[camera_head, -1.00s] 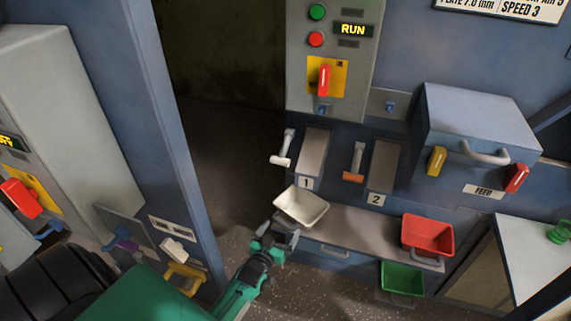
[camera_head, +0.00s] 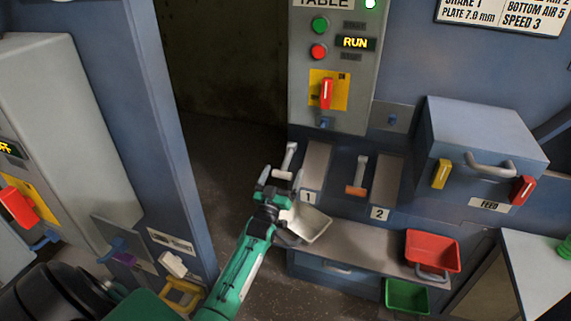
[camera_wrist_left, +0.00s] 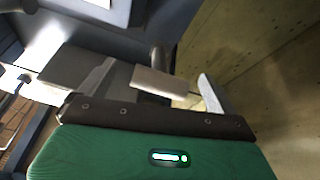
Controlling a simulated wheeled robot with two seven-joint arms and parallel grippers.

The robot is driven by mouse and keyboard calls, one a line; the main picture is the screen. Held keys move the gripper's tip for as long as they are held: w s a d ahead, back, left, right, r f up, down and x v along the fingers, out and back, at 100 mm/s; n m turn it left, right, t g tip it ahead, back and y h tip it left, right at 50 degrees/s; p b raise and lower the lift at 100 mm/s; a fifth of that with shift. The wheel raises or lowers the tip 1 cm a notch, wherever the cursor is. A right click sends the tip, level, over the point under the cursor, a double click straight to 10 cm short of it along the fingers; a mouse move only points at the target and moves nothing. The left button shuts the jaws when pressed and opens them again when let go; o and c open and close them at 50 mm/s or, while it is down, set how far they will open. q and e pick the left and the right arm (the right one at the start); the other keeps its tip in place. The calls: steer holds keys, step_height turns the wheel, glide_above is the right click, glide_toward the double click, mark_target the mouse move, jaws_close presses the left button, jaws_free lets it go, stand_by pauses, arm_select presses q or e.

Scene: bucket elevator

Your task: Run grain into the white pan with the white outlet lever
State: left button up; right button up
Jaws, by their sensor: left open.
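The white outlet lever (camera_head: 290,158) hangs beside chute 1, its white handle at the lower end. My left gripper (camera_head: 279,178) is open at that handle. In the left wrist view the white handle (camera_wrist_left: 163,83) shows between the spread fingers (camera_wrist_left: 155,76), with a gap to each side; I cannot tell if anything touches. The white pan (camera_head: 314,226) stands on the ledge below chute 1, partly hidden by my gripper and forearm. No grain is visible in it. My right gripper is not in view.
An orange-handled lever (camera_head: 357,178) hangs by chute 2. A red pan (camera_head: 432,250) stands right on the ledge, a green pan (camera_head: 407,295) below it. The control panel (camera_head: 335,65) above reads RUN. A blue post (camera_head: 160,140) rises left of my arm.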

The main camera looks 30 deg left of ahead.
mark_target(287, 160)
arm_select(q)
steer(key=shift+x, duration=1.25)
steer(key=shift+w+a+r, duration=0.15)
steer(key=shift+w+r, duration=0.1)
steer(key=shift+w, duration=0.3)
steer(key=shift+c, duration=0.2)
